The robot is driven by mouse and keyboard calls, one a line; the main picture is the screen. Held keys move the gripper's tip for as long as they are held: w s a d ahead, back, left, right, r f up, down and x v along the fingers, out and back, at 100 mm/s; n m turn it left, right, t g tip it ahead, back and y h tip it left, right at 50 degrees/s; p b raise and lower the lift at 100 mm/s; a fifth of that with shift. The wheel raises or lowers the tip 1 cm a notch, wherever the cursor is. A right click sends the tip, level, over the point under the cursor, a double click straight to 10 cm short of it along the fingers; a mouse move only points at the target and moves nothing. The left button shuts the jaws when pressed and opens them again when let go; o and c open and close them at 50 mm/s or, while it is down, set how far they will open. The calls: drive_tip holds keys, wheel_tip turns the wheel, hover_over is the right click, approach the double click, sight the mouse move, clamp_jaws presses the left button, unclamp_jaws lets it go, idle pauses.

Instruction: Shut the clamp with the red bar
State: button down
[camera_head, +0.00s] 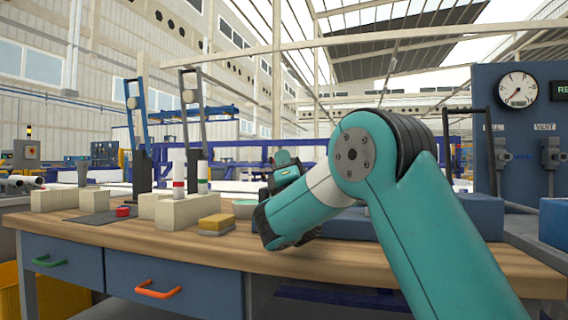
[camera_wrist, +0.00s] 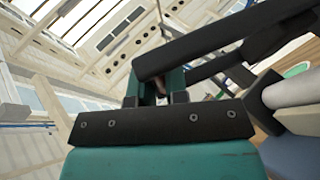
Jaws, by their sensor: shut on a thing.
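My gripper (camera_wrist: 158,94) shows in the wrist view, its dark plate across the middle. Its fingers are shut on a small dark reddish-brown piece (camera_wrist: 158,82), which I take to be part of the clamp's bar. A dark beam (camera_wrist: 225,42) slants beyond it to the upper right. In the head view my teal arm hides most of the gripper, and no red bar shows clearly. Two clamps stand at the left with raised arms, one with a blue bar (camera_head: 131,110) and one with a dark grey bar (camera_head: 203,112).
A white pipe with a red band (camera_head: 179,172) and one with a green band (camera_head: 202,184) stand upright in a pale block (camera_head: 188,212). A black frame (camera_head: 495,158) rises at the right. The wooden front edge (camera_head: 170,258) is clear.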

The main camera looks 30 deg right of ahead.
drive_tip(key=c, duration=1.4)
unclamp_jaws()
drive_tip(key=shift+s+f+b, duration=0.25)
drive_tip(key=shift+f+b, duration=0.2)
drive_tip(key=shift+b, duration=0.15)
drive_tip(key=s+a+b, duration=0.1)
drive_tip(key=s+b, duration=0.1)
drive_tip(key=s, duration=0.2)
drive_tip(key=s+a+f+b, duration=0.1)
drive_tip(key=s+b, duration=0.1)
drive_tip(key=s, duration=0.2)
drive_tip(key=s+a+b, duration=0.1)
drive_tip(key=s+b, duration=0.1)
drive_tip(key=s, duration=0.3)
drive_tip(key=shift+a+f, duration=0.15)
drive_tip(key=shift+a, duration=0.2)
